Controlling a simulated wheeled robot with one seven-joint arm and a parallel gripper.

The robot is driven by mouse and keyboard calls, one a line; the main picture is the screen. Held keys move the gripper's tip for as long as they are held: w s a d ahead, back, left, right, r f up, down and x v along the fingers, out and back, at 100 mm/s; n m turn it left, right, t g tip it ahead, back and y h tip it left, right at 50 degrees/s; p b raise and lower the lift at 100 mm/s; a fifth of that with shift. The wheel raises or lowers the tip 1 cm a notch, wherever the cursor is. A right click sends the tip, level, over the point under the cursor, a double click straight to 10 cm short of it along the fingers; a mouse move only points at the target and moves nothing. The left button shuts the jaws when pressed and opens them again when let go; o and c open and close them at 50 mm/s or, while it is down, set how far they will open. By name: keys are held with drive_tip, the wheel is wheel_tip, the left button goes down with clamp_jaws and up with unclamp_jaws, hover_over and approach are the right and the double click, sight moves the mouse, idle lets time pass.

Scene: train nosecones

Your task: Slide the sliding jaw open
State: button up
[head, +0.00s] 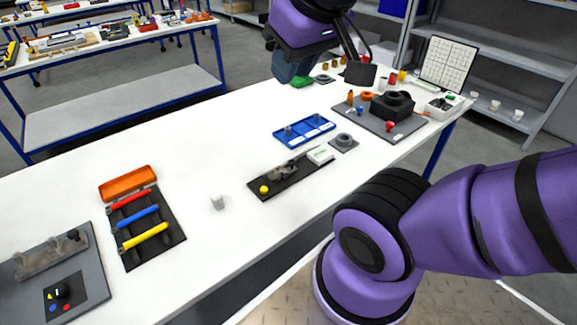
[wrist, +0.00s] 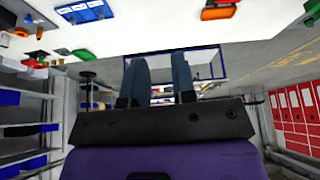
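A dark plate (head: 268,189) in the middle of the table carries a small grey metal fixture (head: 283,173), a yellow ball knob and a white label block. This may hold the sliding jaw, but the jaw is too small to make out. A grey base (head: 88,266) at the lower left carries another grey fixture (head: 40,260); I cannot tell its parts. My gripper (head: 291,70) is raised above the far part of the table, well away from both. In the wrist view its two blue-grey fingers (wrist: 160,78) stand apart with nothing between them.
A black tool mat (head: 165,222) with coloured handles and a small white block (head: 217,202) lie left of the dark plate. A blue tray (head: 300,131), a grey ring block (head: 344,142) and a grey board (head: 365,118) lie beyond. Shelves stand behind. White table space is free between them.

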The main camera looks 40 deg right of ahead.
drive_tip(key=o, duration=0.4)
drive_tip(key=w+d+f+n, duration=0.1)
drive_tip(key=w, duration=0.1)
drive_tip(key=w+d+f+g+h, duration=0.1)
drive_tip(key=w, duration=0.2)
drive_tip(key=w+d+f+n, duration=0.1)
drive_tip(key=w+f, duration=0.1)
drive_tip(key=shift+w+d+n+g, duration=0.1)
drive_tip(key=shift+w+n+g, duration=0.1)
drive_tip(key=shift+n+g, duration=0.15)
drive_tip(key=n+g+h, duration=0.3)
drive_tip(key=n+g, duration=0.2)
drive_tip(key=n, duration=0.5)
hover_over(292, 161)
drive_tip(key=w+a, duration=0.2)
drive_tip(key=a, duration=0.2)
wheel_tip(292, 161, down, 25)
drive_tip(key=shift+g, duration=0.25)
drive_tip(key=shift+x, duration=5.65)
drive_tip(key=shift+a, duration=0.1)
clamp_jaws()
